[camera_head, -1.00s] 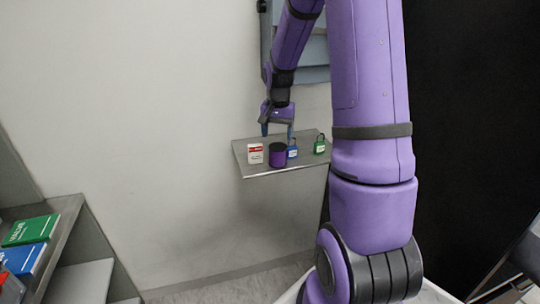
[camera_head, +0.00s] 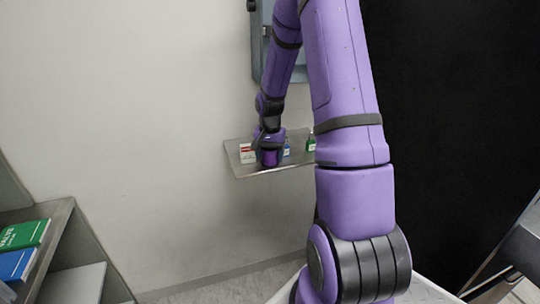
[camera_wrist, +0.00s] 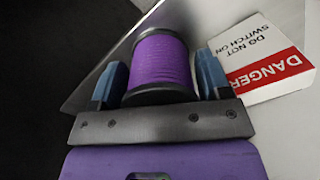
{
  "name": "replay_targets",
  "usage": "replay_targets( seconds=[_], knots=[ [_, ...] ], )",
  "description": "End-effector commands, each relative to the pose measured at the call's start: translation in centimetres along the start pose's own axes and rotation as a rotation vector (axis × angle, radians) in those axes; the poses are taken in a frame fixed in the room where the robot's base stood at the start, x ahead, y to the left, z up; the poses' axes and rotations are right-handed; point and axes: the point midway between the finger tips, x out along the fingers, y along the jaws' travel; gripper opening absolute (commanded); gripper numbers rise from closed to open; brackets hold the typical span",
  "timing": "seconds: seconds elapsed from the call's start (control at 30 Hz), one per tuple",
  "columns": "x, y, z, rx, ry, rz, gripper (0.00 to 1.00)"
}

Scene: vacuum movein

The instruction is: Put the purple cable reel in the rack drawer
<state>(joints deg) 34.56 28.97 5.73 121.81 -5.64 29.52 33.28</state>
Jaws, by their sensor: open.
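The purple cable reel (camera_wrist: 162,62), wound purple between dark flanges, stands on a small metal wall shelf (camera_head: 240,168). In the head view the reel (camera_head: 269,158) is partly covered by my gripper. My gripper (camera_wrist: 162,78) is open, with one blue finger on each side of the reel. A gap shows between the fingers and the reel in the wrist view, so it is around the reel without visibly pressing on it. In the head view my gripper (camera_head: 268,148) is right over the reel. No rack drawer can be made out for certain.
A red-and-white danger tag (camera_wrist: 268,66) lies beside the reel; it also shows in the head view (camera_head: 247,153). A blue padlock (camera_head: 286,150) and a green padlock (camera_head: 311,143) stand to the right. A metal shelf unit (camera_head: 62,215) at left holds green and blue books (camera_head: 22,236).

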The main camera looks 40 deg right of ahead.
Motion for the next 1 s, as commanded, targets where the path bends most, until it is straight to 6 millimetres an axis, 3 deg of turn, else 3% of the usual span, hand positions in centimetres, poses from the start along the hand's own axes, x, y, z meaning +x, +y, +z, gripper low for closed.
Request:
replay_targets(
  seconds=[0.13,0.3,0.37,0.67,1.0],
  knots=[
    [0.0,0.0,0.0,0.000,0.000,0.000,0.71],
    [-0.1,0.0,0.0,0.000,0.001,0.000,0.36],
    [-0.1,0.0,0.0,0.000,0.001,-0.001,0.32],
    [-0.4,-0.1,0.0,0.000,0.002,-0.001,0.32],
    [-3.9,0.0,0.1,-0.001,0.004,-0.002,0.32]
  ],
)
